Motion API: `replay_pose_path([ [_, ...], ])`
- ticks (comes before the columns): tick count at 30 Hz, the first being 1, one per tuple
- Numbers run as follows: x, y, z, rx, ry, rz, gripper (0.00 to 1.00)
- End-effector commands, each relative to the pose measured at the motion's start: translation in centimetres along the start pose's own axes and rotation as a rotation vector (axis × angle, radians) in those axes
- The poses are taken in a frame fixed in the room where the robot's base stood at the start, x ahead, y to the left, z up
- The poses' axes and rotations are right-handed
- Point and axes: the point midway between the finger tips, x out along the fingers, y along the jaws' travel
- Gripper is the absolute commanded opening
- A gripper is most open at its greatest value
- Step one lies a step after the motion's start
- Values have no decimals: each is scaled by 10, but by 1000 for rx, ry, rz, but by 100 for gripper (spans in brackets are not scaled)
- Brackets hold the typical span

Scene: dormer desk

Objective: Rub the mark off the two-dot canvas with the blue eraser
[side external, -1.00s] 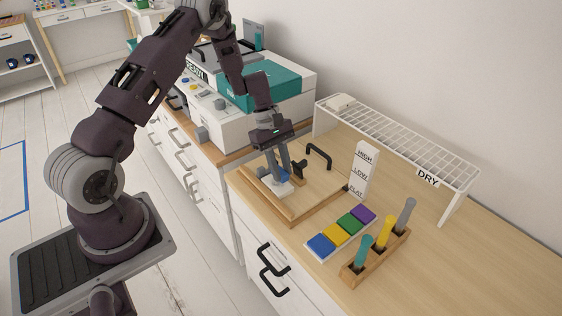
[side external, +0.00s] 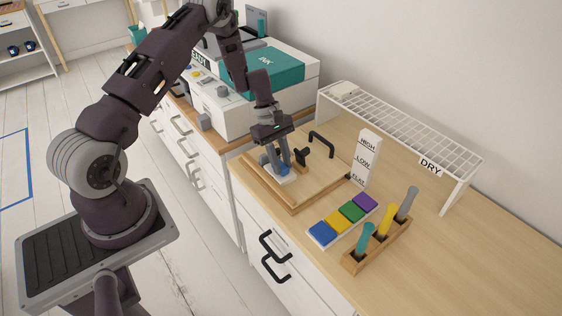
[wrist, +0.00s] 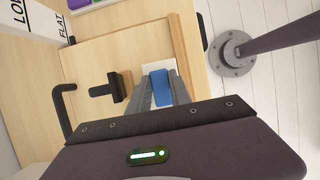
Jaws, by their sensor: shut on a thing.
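My gripper (side external: 279,168) is shut on the blue eraser (side external: 284,169) and points down over the wooden board on the desk. In the wrist view the blue eraser (wrist: 160,87) sits between the two grey fingers. A small white canvas (side external: 286,180) lies on the board under the eraser; its white edge also shows in the wrist view (wrist: 152,67). The eraser is at the canvas surface; I cannot tell for sure whether it touches. The eraser and fingers cover much of the canvas, and I can make out neither dots nor a mark on it.
A HIGH/LOW/FLAT block (side external: 366,158), colour pads (side external: 338,224), a tool holder (side external: 377,246) and a DRY rack (side external: 405,125) stand to the right.

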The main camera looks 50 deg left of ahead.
Motion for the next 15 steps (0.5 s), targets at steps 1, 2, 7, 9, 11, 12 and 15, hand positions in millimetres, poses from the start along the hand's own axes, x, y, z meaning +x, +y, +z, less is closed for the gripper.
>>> replay_pose_path([
  [1,-2,0,-4,0,1,1,0],
  [2,-3,0,-6,1,0,1,0],
  [7,-5,0,-8,3,-2,-2,0],
  [9,-1,0,-2,3,-2,-1,0],
  [11,2,0,2,2,-2,-2,0],
  [12,3,0,6,3,-2,-2,0],
  [15,3,0,5,0,0,0,0],
])
